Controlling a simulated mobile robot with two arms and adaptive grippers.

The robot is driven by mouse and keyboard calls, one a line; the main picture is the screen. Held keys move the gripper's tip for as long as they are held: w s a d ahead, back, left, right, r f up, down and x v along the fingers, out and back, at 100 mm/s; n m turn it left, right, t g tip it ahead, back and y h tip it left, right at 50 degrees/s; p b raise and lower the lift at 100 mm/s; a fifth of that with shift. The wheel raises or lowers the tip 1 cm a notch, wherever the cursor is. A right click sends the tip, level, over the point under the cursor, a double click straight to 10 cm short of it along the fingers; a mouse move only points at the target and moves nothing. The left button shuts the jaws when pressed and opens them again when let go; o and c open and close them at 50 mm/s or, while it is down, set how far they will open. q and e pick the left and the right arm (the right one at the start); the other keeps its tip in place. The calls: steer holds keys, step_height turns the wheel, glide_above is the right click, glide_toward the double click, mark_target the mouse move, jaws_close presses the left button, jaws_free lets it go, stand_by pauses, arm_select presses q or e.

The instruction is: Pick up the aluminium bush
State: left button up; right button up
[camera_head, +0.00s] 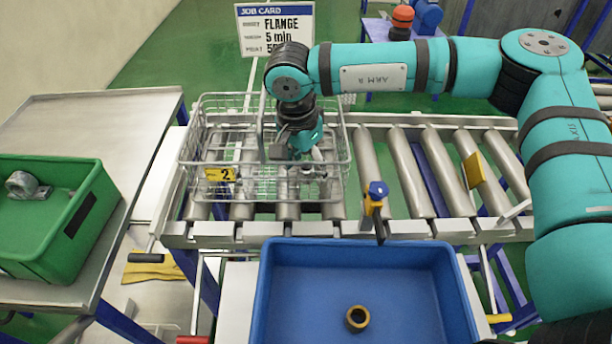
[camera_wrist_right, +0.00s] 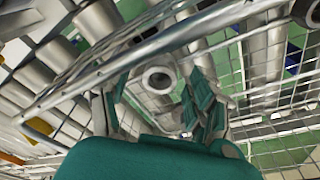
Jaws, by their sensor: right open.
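The aluminium bush (camera_wrist_right: 158,80), a short silver ring with a dark hole, shows in the right wrist view between and beyond my open fingers. My right gripper (camera_wrist_right: 158,112) is open, with one finger on each side of the view and a gap around the bush. In the head view my right gripper (camera_head: 312,160) reaches down into the wire basket (camera_head: 196,150). The bush cannot be made out clearly there, as the arm and wires cover it. My left gripper is not in view.
The basket, with a yellow "2" tag (camera_head: 220,174), stands on a roller conveyor (camera_head: 408,172). A blue tray (camera_head: 300,290) in front holds a brass-coloured ring (camera_head: 357,318). A green crate (camera_head: 75,225) with a grey metal part (camera_head: 24,185) is at left. Wire walls surround my gripper.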

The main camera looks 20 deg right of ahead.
steer(key=shift+d+f, duration=0.1)
steer(key=shift+f, duration=0.3)
steer(key=shift+r, duration=0.1)
steer(key=c, duration=1.2)
